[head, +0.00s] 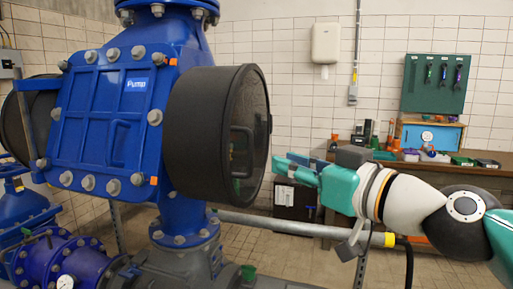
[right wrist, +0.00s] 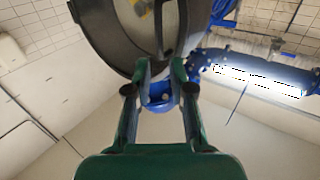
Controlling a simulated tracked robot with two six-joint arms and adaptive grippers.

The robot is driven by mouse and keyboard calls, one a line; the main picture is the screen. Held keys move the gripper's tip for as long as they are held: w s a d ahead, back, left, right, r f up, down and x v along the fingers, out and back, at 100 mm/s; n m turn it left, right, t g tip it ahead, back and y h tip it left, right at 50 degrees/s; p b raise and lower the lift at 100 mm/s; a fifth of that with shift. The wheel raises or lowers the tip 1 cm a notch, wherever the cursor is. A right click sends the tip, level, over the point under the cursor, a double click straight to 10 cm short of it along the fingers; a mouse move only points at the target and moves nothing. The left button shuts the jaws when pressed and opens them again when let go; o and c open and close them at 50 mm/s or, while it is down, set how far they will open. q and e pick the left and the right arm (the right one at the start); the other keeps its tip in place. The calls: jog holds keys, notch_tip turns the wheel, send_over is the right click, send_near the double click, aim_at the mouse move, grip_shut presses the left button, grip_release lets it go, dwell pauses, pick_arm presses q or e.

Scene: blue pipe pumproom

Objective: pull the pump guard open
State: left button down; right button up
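The pump guard (head: 207,130) is a round black drum on the right side of the blue pump body (head: 105,120). Its see-through face has a dark bar handle (head: 250,150) and is turned to the right. In the right wrist view, the guard's rim (right wrist: 105,45) and the handle (right wrist: 159,28) show at the top. My right gripper (head: 280,168) is just right of the guard's face. Its green fingers (right wrist: 160,72) are apart, with the handle's near end around the gap between the tips. I cannot tell whether they touch it. My left gripper is out of view.
A grey pipe (head: 285,226) with a yellow band runs low below my right arm. A workbench (head: 455,170) with a blue box (head: 430,137) and small items stands at the back right, under a green tool board (head: 434,84). Blue pipework (head: 60,260) fills the lower left.

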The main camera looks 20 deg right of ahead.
aim_at(252, 151)
jog(key=p+x, duration=0.1)
jog(key=x, duration=0.9)
jog(key=shift+w, duration=0.25)
grip_shut()
